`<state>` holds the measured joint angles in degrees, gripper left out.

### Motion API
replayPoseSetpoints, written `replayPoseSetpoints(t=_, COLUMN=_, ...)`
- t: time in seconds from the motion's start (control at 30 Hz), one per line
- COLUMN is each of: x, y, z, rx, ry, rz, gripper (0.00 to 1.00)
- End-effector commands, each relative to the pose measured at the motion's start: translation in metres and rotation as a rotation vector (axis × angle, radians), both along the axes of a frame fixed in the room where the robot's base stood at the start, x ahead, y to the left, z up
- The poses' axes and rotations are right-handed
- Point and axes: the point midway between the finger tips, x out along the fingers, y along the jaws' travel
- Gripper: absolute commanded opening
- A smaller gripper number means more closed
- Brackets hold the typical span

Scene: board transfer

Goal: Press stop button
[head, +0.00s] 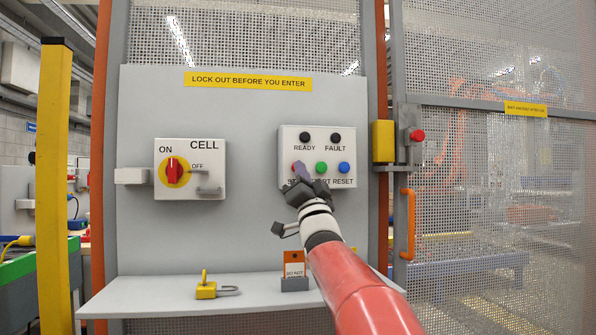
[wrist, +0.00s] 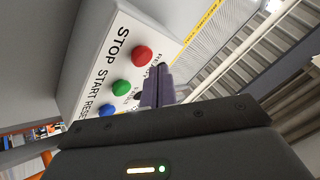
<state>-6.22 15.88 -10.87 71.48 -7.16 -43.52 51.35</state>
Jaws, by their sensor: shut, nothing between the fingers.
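The control box (head: 289,146) is a light grey panel on the wall, with a red stop button (head: 296,167) at left of its lower row. My gripper (head: 301,168) is shut and empty, and its fingers are in front of the box beside the red button, hiding part of it and its label. In the wrist view the red stop button (wrist: 142,56) shows next to the word STOP, and my closed fingers (wrist: 160,72) appear just right of it. I cannot tell whether they touch the box.
A green button (head: 321,167) and a blue button (head: 344,167) sit right of the red one, below dark READY and FAULT lamps. A CELL switch (head: 173,171) is at left. A shelf (head: 150,297) below holds a yellow padlock (head: 206,289) and a tag holder (head: 294,284).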

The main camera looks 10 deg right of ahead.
Motion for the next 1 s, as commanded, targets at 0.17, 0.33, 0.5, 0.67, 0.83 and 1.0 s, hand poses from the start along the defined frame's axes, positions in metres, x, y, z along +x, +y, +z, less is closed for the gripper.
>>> replayPoseSetpoints(t=0.17, x=-0.004, y=0.0, z=-0.001, rx=0.0, ry=-0.001, rz=0.0, gripper=0.0)
replayPoseSetpoints(t=0.33, x=-0.021, y=-0.001, z=-0.003, rx=0.001, ry=-0.003, rz=-0.001, gripper=0.0)
replayPoseSetpoints(t=0.5, x=-0.037, y=0.0, z=-0.003, rx=0.002, ry=-0.001, rz=0.0, gripper=0.0)
replayPoseSetpoints(t=0.67, x=-0.048, y=0.0, z=-0.002, rx=0.001, ry=-0.001, rz=0.0, gripper=0.0)
replayPoseSetpoints(t=0.83, x=-0.05, y=0.0, z=0.0, rx=0.0, ry=0.0, rz=0.0, gripper=0.0)
replayPoseSetpoints(t=1.0, x=-0.05, y=0.0, z=0.0, rx=0.0, ry=0.0, rz=0.0, gripper=0.0)
